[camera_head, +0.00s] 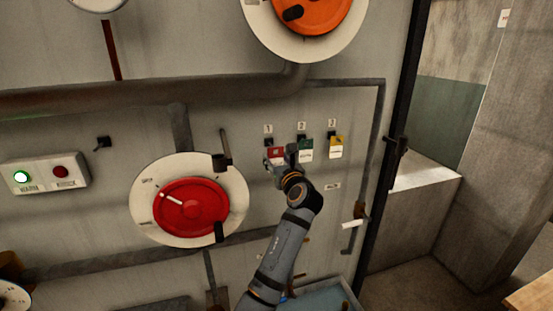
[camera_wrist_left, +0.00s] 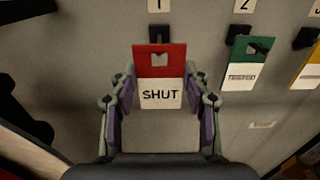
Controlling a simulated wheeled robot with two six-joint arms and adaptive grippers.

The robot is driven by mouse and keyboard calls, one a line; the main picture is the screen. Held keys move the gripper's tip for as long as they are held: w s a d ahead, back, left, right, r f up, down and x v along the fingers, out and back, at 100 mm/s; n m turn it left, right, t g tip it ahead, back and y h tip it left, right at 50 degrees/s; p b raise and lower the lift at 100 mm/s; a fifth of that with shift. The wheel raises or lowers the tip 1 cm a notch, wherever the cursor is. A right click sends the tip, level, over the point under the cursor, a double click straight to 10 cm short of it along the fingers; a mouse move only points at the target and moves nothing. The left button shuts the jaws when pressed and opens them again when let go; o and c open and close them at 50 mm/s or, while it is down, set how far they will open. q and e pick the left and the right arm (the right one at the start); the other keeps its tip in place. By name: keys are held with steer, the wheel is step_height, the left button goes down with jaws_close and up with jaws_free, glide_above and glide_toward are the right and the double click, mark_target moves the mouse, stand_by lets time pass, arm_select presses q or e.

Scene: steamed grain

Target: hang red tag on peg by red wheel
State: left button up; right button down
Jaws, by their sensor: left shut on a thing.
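The red tag (camera_head: 276,152), with a white lower half reading SHUT, is at the wall just below the peg numbered 1. In the left wrist view the red tag (camera_wrist_left: 159,60) sits upright between the fingers of my left gripper (camera_wrist_left: 161,105), which is shut on its sides. I cannot tell whether the tag's hole is still around peg 1 (camera_wrist_left: 157,28). The red wheel (camera_head: 190,207) on its white disc is left of my left gripper (camera_head: 281,163). A small empty black peg (camera_head: 103,142) is on the wall to the wheel's upper left. My right gripper is out of view.
A green tag (camera_head: 306,149) and a yellow tag (camera_head: 336,147) hang close to the right. A black lever (camera_head: 224,150) stands out above the red wheel. A thick pipe (camera_head: 150,95) crosses above. A light box (camera_head: 45,174) is at the left.

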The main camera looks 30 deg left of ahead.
mark_target(276, 157)
arm_select(q)
steer(key=p+v, duration=0.1)
steer(key=v, duration=0.2)
steer(key=shift+s+d+r+p, duration=0.15)
steer(key=shift+s+d+p, duration=0.05)
steer(key=shift+p, duration=0.15)
steer(key=shift+p+v, duration=0.35)
steer(key=shift+v, duration=0.75)
steer(key=b+x, duration=0.1)
steer(key=x, duration=0.1)
steer(key=b+x, duration=0.1)
steer(key=x, duration=0.1)
steer(key=b+x, duration=0.1)
steer(key=x, duration=0.1)
steer(key=shift+w+a+f, duration=0.2)
steer(key=shift+f, duration=0.05)
steer(key=shift+r, duration=0.15)
steer(key=shift+s+d, duration=0.1)
